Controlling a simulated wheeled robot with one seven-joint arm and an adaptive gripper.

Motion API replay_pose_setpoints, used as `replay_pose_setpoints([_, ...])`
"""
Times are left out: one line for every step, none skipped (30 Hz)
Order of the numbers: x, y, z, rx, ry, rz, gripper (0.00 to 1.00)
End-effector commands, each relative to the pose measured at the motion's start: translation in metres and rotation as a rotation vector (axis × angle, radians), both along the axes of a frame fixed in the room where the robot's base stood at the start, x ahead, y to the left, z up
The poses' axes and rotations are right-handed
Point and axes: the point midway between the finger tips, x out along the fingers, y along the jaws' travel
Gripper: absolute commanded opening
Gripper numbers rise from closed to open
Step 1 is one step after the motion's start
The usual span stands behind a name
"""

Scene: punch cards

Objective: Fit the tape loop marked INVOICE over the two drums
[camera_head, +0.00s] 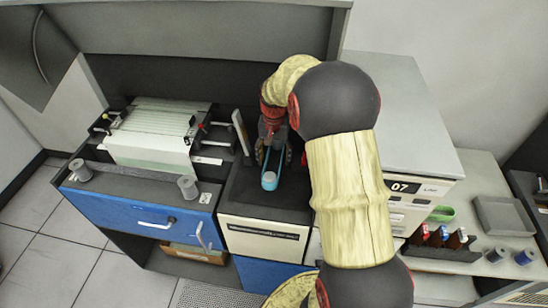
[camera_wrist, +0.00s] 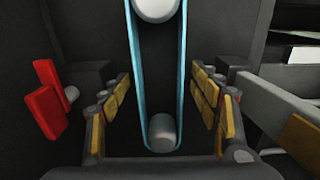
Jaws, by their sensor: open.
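A light-blue tape loop (camera_wrist: 134,72) runs down both sides of two pale grey drums in the wrist view. Its near end curves around the lower drum (camera_wrist: 162,130). Its far end, past the upper drum (camera_wrist: 157,8), is cut off by the frame. No INVOICE marking is legible. In the head view the loop (camera_head: 269,183) shows at the front of the dark recess, partly hidden by my gripper. My gripper (camera_wrist: 162,95) is open, with one yellow-padded finger on each side of the loop and a gap on both sides. It also shows in the head view (camera_head: 273,152).
A red two-part piece (camera_wrist: 48,98) is left of my gripper. A card tray (camera_head: 155,130) and grey spools (camera_head: 188,187) stand on the left desk. Red and blue items (camera_head: 440,235), a green dish (camera_head: 441,213) and a grey tray (camera_head: 503,215) are at right.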

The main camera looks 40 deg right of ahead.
Motion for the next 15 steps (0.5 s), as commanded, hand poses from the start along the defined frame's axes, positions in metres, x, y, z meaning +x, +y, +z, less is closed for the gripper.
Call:
replay_pose_setpoints([0.0, 0.0, 0.0, 0.0, 0.0, 0.0, 0.62])
replay_pose_setpoints([0.0, 0.0, 0.0, 0.0, 0.0, 0.0, 0.62])
replay_pose_setpoints([0.0, 0.0, 0.001, -0.001, -0.001, 0.0, 0.62])
replay_pose_setpoints([0.0, 0.0, 0.003, -0.001, -0.001, 0.0, 0.62])
replay_pose_setpoints([0.0, 0.0, 0.005, -0.001, -0.002, 0.0, 0.62])
replay_pose_setpoints([0.001, 0.0, 0.008, -0.001, -0.002, 0.0, 0.62])
replay_pose_setpoints([0.001, 0.0, 0.012, -0.002, -0.003, 0.0, 0.62])
replay_pose_setpoints([0.001, 0.0, 0.017, -0.002, -0.003, 0.0, 0.62])
replay_pose_setpoints([0.001, -0.001, 0.023, -0.002, -0.005, 0.0, 0.62])
replay_pose_setpoints([0.001, -0.001, 0.029, -0.002, -0.005, 0.0, 0.62])
replay_pose_setpoints([0.001, 0.0, 0.035, -0.002, -0.003, 0.0, 0.62])
replay_pose_setpoints([0.001, -0.001, 0.043, -0.002, -0.005, 0.0, 0.62])
replay_pose_setpoints([0.001, -0.001, 0.049, -0.002, -0.004, 0.0, 0.62])
replay_pose_setpoints([0.001, -0.001, 0.055, -0.002, -0.003, 0.0, 0.62])
replay_pose_setpoints([0.001, 0.0, 0.064, -0.002, -0.003, 0.0, 0.62])
